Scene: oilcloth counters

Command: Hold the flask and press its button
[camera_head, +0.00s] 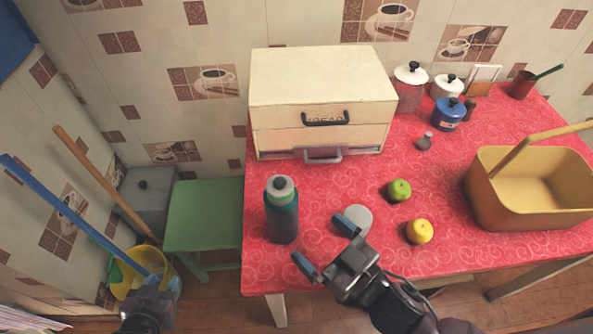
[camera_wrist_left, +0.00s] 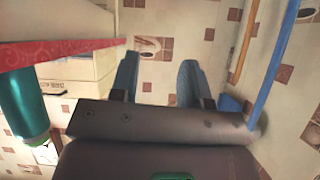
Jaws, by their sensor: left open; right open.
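The flask (camera_head: 282,212) stands upright near the front left of the red table; it is dark teal with a lighter green collar and a grey top. Its button cannot be told apart for certain. My right gripper (camera_head: 326,244) is open and empty, just right of the flask and apart from it, its fingers pointing up and left. My left gripper (camera_head: 150,300) is low at the left, off the table; its fingers show open and empty in the left wrist view (camera_wrist_left: 158,80). The flask also shows at that view's left edge (camera_wrist_left: 22,100).
A grey disc (camera_head: 358,219) lies by my right fingers. A green apple (camera_head: 399,190) and a yellow fruit (camera_head: 420,231) lie to the right, before a yellow basket (camera_head: 487,205). A cream bread box (camera_head: 320,95) stands behind. A green stool (camera_head: 203,212) and yellow bucket (camera_head: 128,284) are left.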

